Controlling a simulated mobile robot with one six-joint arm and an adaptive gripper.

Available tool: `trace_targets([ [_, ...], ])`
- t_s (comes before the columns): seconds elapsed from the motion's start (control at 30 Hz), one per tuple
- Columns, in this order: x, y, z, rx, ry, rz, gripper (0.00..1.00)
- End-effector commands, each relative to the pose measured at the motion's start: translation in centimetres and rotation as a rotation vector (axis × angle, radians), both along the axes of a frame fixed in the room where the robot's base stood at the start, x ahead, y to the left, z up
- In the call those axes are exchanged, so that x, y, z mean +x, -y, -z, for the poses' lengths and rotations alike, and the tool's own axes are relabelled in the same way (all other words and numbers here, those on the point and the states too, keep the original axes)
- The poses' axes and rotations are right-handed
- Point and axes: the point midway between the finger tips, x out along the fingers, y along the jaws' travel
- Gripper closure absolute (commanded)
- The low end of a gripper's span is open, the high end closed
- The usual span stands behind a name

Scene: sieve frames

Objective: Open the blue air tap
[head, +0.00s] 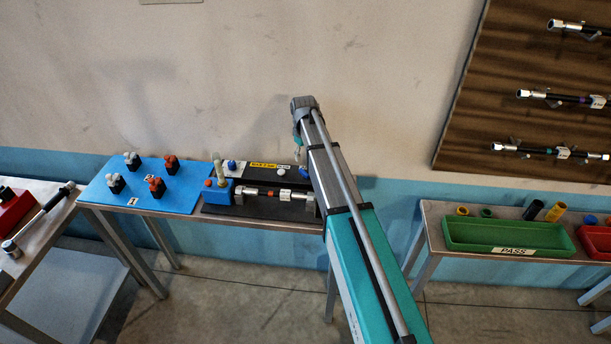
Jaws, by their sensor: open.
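A dark test fixture (262,213) stands on the middle bench in the head view. A small blue knob (232,165) sits at its back left, beside a yellow label, and looks like the blue air tap. Another small blue part (303,171) shows at the fixture's right, near my arm; I cannot tell what it is. My gripper (299,156) is open, small and partly hidden behind my arm. It hangs above the fixture's back right, to the right of the blue knob and apart from it. The turn of the knob is too small to read.
A metal fitting with an orange band (268,194) lies in the fixture beside a blue block (217,191). A blue mat (142,197) with several knobbed parts is to the left. A green PASS tray (500,235) and a red tray (597,241) stand at the right.

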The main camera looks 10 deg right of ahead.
Motion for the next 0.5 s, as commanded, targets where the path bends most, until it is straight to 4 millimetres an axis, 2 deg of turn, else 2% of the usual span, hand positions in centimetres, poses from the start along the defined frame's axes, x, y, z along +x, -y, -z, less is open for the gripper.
trace_targets([
  [0.03, 0.0, 0.0, 0.8, 0.000, 0.000, 0.000, 0.44],
  [0.5, 0.0, 0.1, 4.5, 0.000, 0.000, 0.001, 0.44],
])
